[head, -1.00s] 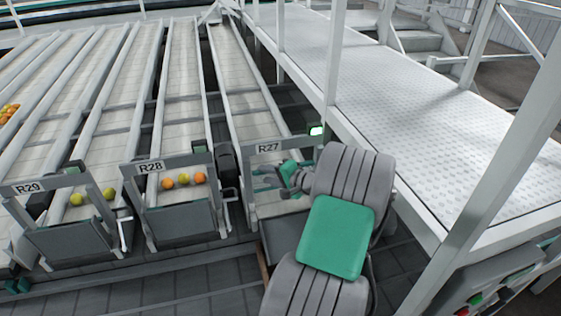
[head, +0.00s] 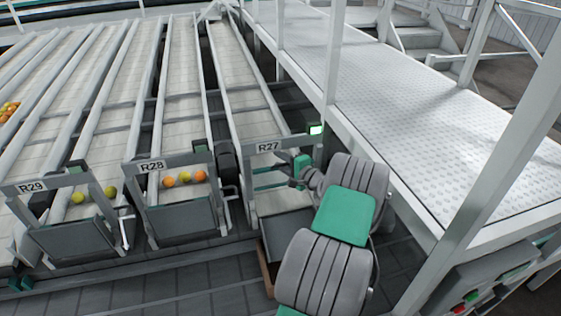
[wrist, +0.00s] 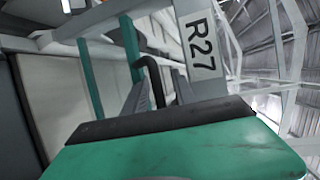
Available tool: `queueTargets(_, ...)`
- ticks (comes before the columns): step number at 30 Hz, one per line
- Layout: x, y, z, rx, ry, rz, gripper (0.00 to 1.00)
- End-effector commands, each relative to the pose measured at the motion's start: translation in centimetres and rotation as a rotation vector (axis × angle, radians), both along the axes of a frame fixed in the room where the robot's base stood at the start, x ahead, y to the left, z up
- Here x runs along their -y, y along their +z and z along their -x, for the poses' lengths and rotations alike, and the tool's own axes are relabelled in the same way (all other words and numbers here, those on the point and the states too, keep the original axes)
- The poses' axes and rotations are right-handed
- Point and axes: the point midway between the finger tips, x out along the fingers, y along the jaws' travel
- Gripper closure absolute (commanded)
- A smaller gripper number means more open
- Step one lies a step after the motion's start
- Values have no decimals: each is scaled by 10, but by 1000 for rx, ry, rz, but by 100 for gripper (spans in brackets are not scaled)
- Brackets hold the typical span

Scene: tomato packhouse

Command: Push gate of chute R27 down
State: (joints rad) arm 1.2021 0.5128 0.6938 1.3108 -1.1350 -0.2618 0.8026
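Chute R27 carries its label (head: 268,147) on a grey frame, also seen tilted in the wrist view (wrist: 201,45). Its gate (head: 285,225) is a grey panel below the frame, showing a lighter, flatter face than the upright dark gate of R28. My gripper (head: 283,172) reaches in from the right under the R27 crossbar, above the gate. Its fingers are small in the head view. In the wrist view green and grey bars and a black hook-shaped part show beyond my green wrist cover; finger opening and contact with the gate are unclear.
Chutes R28 (head: 150,166) and R29 (head: 32,187) stand to the left with tomatoes behind their gates. A lit green indicator (head: 315,128) sits by R27's right post. A raised walkway (head: 430,150) with white railing posts bounds the right side.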

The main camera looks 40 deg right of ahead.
Motion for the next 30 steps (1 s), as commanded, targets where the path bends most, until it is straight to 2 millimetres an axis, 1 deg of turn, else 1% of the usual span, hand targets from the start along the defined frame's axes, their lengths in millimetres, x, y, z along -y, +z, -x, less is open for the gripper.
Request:
queueTargets(1,0,0,0,0,0,0,72)
queueTargets(2,0,0,0,0,0,0,75)
queueTargets(11,0,0,0,0,0,1,99)
queueTargets(30,0,0,0,0,1,1,100)
